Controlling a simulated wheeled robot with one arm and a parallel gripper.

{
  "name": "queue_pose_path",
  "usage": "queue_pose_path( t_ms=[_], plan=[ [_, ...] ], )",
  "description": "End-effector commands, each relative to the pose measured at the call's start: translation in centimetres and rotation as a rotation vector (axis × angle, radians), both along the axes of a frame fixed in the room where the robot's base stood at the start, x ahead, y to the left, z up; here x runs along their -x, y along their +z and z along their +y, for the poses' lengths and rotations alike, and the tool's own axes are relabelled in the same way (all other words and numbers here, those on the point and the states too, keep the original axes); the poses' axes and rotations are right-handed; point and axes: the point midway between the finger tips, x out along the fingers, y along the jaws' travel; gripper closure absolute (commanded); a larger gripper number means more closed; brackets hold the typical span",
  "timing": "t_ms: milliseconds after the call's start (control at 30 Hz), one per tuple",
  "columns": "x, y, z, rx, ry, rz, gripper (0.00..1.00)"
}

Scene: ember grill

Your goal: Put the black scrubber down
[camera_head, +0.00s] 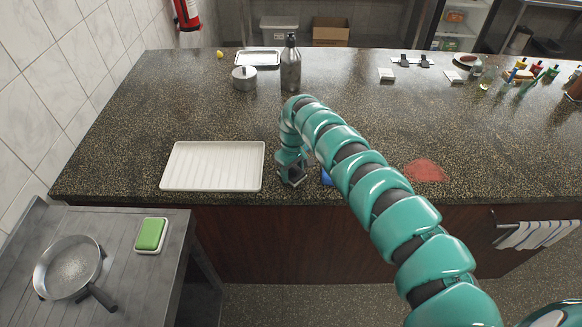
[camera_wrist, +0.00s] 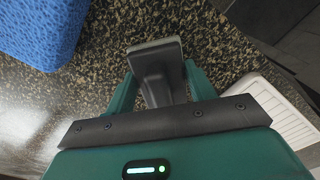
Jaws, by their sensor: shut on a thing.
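My gripper (camera_head: 291,168) is near the front edge of the speckled counter (camera_head: 225,120), between the white ribbed tray and a blue sponge. In the wrist view my gripper (camera_wrist: 160,80) is shut on the black scrubber (camera_wrist: 158,78), a dark grey block with a paler flat end pointing away from me. In the head view the scrubber shows only as a small dark shape (camera_head: 293,178) under my gripper. I cannot tell whether it touches the counter.
The blue sponge (camera_head: 326,177) is close by, partly behind my arm; it also shows in the wrist view (camera_wrist: 38,28). The white tray (camera_head: 212,166) lies to the left. A red patch (camera_head: 424,170) lies to the right. A pot (camera_head: 245,78) and bottle (camera_head: 290,65) stand farther back.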

Motion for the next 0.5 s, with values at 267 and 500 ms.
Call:
queue_pose_path(
  t_ms=[267,500],
  plan=[
    [-0.08,-0.29,-0.01,0.0,-0.001,-0.001,0.64],
    [-0.09,-0.18,-0.01,-0.001,-0.001,-0.002,0.24]
  ],
)
